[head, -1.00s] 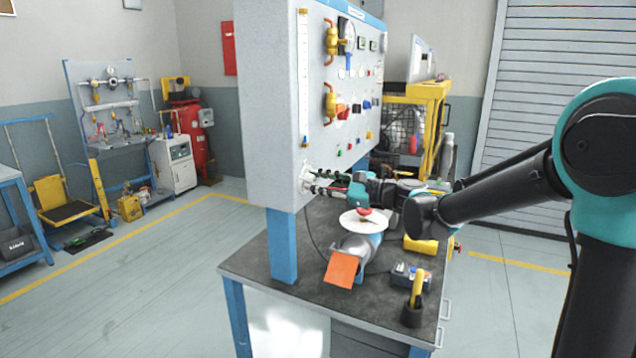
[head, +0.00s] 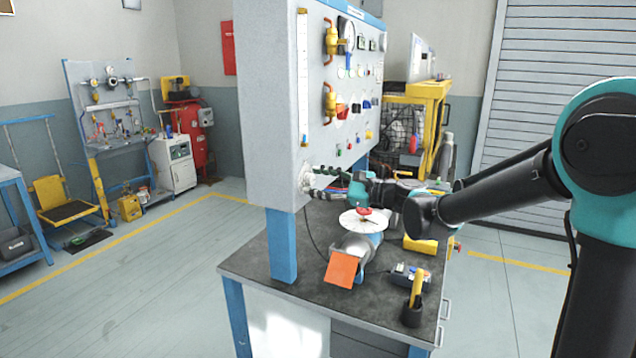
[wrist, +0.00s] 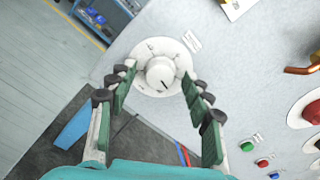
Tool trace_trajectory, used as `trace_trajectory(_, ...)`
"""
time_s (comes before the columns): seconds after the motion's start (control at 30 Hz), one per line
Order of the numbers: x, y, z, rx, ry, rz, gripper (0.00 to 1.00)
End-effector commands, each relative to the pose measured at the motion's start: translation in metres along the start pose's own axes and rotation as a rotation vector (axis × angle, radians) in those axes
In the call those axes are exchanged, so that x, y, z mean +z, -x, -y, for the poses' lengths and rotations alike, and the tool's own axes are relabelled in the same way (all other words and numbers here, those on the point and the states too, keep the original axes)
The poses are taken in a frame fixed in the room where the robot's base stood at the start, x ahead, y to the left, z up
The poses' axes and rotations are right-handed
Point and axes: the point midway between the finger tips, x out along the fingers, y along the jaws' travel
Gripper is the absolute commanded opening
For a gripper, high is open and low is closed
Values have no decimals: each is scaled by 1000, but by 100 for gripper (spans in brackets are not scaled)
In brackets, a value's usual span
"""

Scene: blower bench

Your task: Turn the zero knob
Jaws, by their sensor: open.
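The zero knob (wrist: 160,74) is a round pale knob with a dark pointer line, on a white dial plate with small marks. It is on the grey panel (wrist: 225,60). In the head view its dial (head: 306,179) is at the panel's lower near corner, partly covered by fingers. My gripper (wrist: 158,72) is open, with its green-padded fingers on both sides of the knob in the wrist view. The fingertips overlap the dial's edges in the picture; I cannot tell whether they touch the knob. My gripper (head: 316,181) points at the panel in the head view.
A dark-topped bench (head: 258,268) is below.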

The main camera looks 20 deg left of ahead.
Motion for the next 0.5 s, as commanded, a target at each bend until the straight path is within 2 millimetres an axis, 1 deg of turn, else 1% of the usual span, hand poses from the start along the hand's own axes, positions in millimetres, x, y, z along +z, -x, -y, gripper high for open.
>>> trace_trajectory(0.07, 0, 2, 0, -1, 0, 0, 50)
trace_trajectory(0.17, 0, 10, 1, -1, 0, -1, 50)
trace_trajectory(0.27, 0, 26, 1, -3, 0, -2, 50)
trace_trajectory(0.5, -1, 76, 1, -4, 0, -3, 50)
